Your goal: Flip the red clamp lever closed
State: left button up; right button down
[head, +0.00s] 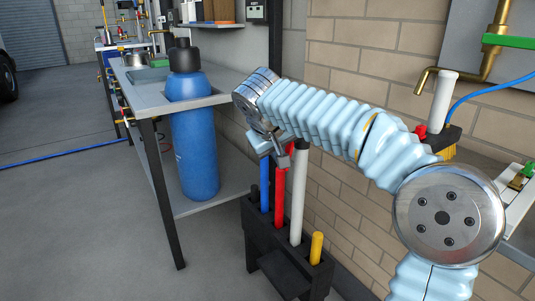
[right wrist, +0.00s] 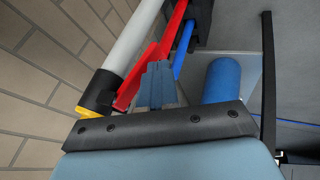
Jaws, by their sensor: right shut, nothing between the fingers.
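My right gripper (head: 264,149) is at the end of the pale-blue sleeved arm, over the tube rack. Its fingers (right wrist: 158,72) are together and empty in the right wrist view. The red clamp lever (right wrist: 132,88) lies just left of the fingers there, tilted out from a black clamp body (right wrist: 97,93) at the near end of a white tube (right wrist: 135,32). I cannot tell whether the fingers touch the lever. In the head view a bit of red (head: 291,148) shows beside the gripper; the arm hides the rest of the clamp. My left gripper is out of view.
A black rack (head: 262,237) holds blue (head: 264,188), red (head: 279,190), white (head: 298,195) and yellow (head: 316,247) tubes by the brick wall (head: 358,60). A blue cylinder (head: 195,140) stands in a grey bench (head: 225,98) at left. Another white pipe (head: 444,95) stands behind my arm.

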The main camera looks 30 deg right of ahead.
jog(key=shift+d, duration=0.3)
jog(key=shift+d+f+h+b, duration=0.35)
jog(key=shift+d+f+h, duration=0.15)
jog(key=shift+d+h, duration=0.25)
jog(key=shift+r, duration=0.15)
